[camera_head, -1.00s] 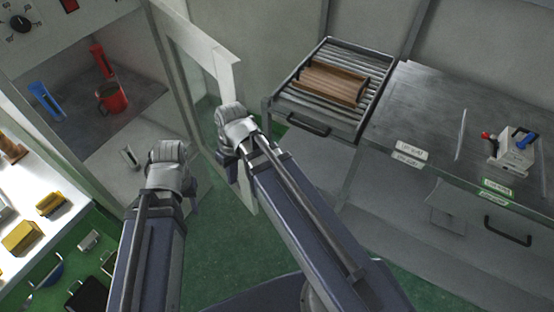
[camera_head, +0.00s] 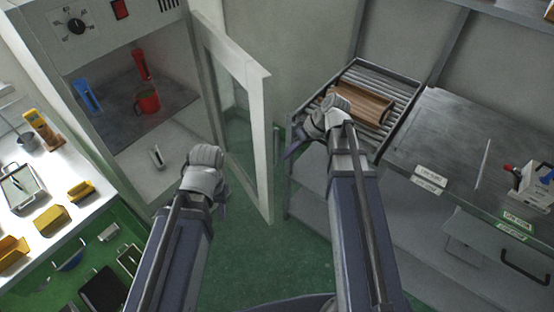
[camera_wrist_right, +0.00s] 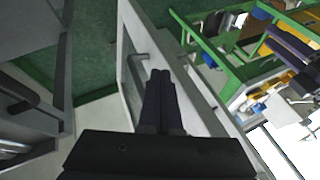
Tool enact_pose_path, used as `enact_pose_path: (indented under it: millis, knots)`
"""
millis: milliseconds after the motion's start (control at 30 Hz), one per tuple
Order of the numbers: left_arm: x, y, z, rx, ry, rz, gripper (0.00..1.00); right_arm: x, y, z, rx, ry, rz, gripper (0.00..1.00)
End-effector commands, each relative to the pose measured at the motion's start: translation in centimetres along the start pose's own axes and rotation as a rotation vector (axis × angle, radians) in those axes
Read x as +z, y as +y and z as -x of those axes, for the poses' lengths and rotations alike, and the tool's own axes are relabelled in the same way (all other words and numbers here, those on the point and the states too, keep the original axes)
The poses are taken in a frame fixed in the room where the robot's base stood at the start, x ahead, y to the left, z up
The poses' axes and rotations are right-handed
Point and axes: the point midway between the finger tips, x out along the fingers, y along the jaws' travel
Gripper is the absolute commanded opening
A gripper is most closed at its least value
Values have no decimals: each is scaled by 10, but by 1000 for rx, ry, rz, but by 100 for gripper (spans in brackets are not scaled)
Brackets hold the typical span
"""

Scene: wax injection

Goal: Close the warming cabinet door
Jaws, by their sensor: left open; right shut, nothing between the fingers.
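The warming cabinet (camera_head: 103,30) stands at the upper left with its front open. Its white-framed glass door (camera_head: 259,130) stands swung outward from the cabinet's right side. My right gripper (camera_head: 294,150) is to the right of the door's free edge. In the right wrist view my right gripper (camera_wrist_right: 160,75) is shut and empty, and its fingers overlap the door (camera_wrist_right: 186,82) in the picture; I cannot tell if they touch. A bar handle (camera_wrist_right: 135,72) shows on the door there. My left gripper (camera_head: 224,200) is open in front of the cabinet, left of the door; its fingertips are mostly hidden.
A red mug (camera_head: 147,101), a red tool (camera_head: 140,64) and a blue tool (camera_head: 87,96) are inside the cabinet. A white bench (camera_head: 100,192) with yellow blocks is at left. A roller rack (camera_head: 345,75) with a brown block and a grey worktop (camera_head: 440,135) are at right.

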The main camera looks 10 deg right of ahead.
Motion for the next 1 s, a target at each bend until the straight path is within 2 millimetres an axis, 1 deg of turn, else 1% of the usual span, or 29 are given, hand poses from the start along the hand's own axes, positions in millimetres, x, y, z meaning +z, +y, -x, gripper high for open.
enact_pose_path:
  millis: [33,167,300,400,467,567,800,1000]
  knots:
    - [0,0,2,0,0,0,42,-4,10,9,-8,29,2,0]
    - [0,0,3,0,0,0,42,-7,21,21,-22,78,19,0]
    - [0,0,3,0,0,0,42,-8,24,24,-27,94,25,0]
    - [0,0,0,0,0,0,42,-8,24,21,-28,93,26,0]
    - [0,0,-4,0,0,0,42,-8,24,16,-28,92,26,0]
    - [-1,2,-16,0,0,0,42,-8,24,2,-28,91,28,0]
    - [-3,5,-48,0,0,0,42,-11,24,-38,-28,91,27,0]
    - [-4,6,-67,0,0,0,42,-14,22,-63,-28,90,27,0]
